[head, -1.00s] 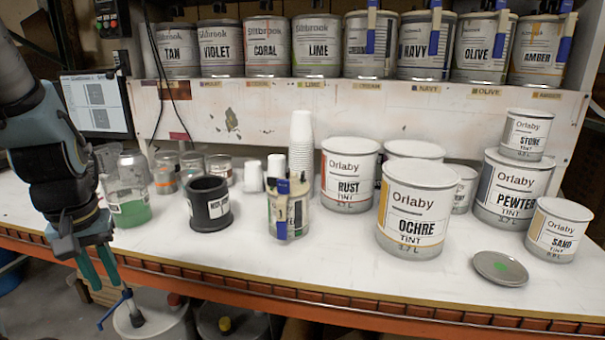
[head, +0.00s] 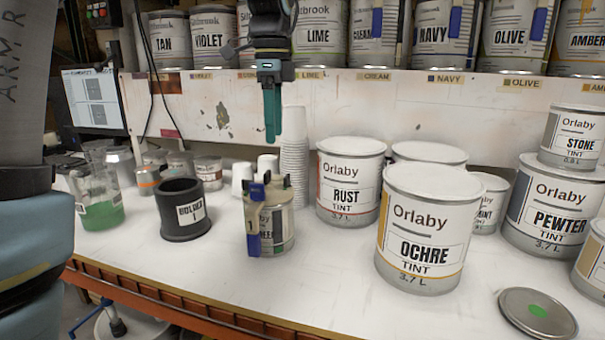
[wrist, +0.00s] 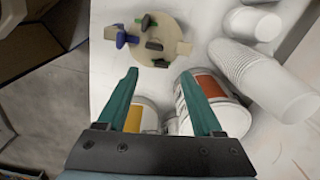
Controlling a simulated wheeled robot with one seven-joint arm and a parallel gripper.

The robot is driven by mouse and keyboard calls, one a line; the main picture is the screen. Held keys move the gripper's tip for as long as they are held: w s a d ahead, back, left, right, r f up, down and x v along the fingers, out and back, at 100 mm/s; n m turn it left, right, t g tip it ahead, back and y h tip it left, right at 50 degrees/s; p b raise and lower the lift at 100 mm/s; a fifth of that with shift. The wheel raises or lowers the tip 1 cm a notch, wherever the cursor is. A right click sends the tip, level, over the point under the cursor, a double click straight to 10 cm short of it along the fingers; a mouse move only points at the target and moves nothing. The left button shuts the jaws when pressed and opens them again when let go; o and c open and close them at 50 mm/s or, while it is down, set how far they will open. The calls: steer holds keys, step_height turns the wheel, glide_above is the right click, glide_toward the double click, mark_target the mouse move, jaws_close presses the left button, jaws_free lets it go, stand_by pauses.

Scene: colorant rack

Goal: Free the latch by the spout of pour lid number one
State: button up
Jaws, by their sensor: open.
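The pour lid with a "1" on its blue part (head: 253,222) sits on a small labelled can (head: 277,225) on the bench. In the wrist view the lid (wrist: 172,30) is a round beige disc with a blue piece (wrist: 124,38), dark knobs and a pale projection at its right that may be the spout. I cannot tell which piece is the latch by the spout. My gripper (head: 272,138) points down above and behind the can in the head view. Its teal fingers (wrist: 158,76) are apart and empty, not touching the lid.
A black holder (head: 182,212) stands left of the can. The RUST (head: 347,185) and OCHRE (head: 425,235) cans stand to the right. A stack of white cups (head: 294,150) is close behind. A loose lid (head: 538,312) lies front right. The bench front is clear.

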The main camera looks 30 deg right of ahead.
mark_target(287, 181)
steer(key=shift+m, duration=0.6)
steer(key=f, duration=0.3)
steer(key=d+f+p, duration=0.1)
steer(key=f, duration=0.5)
steer(key=shift+s+d+f, duration=0.3)
steer(key=shift+d+f, duration=0.1)
jaws_close()
